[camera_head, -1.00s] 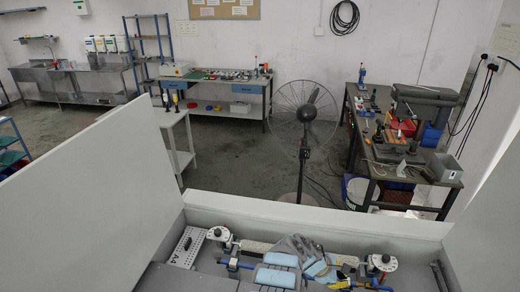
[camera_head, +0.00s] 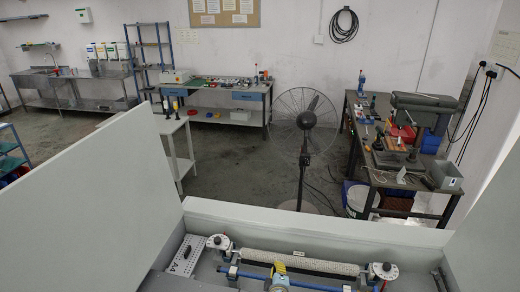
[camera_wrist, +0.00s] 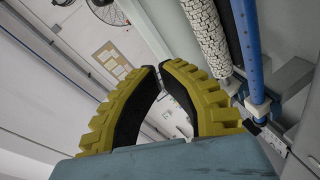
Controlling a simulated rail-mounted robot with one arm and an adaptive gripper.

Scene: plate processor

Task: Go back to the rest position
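My gripper (camera_wrist: 159,71) shows in the wrist view as two yellow ridged fingers with black inner sides. Their tips all but meet at the far end, and nothing is held between them. A blue-grey block of my own wrist fills the bottom of that view. In the head view my gripper (camera_head: 279,268) is a small yellow shape at the bottom centre, in front of the pale roller (camera_head: 318,265) of the plate processor. The roller also shows at the upper right in the wrist view (camera_wrist: 205,35), beside the blue bar (camera_wrist: 248,50), apart from the fingers.
A perforated plate marked A4 (camera_head: 187,255) lies at the left. Tall grey panels (camera_head: 100,185) rise at the sides. A fan (camera_head: 305,120) and workbenches stand beyond.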

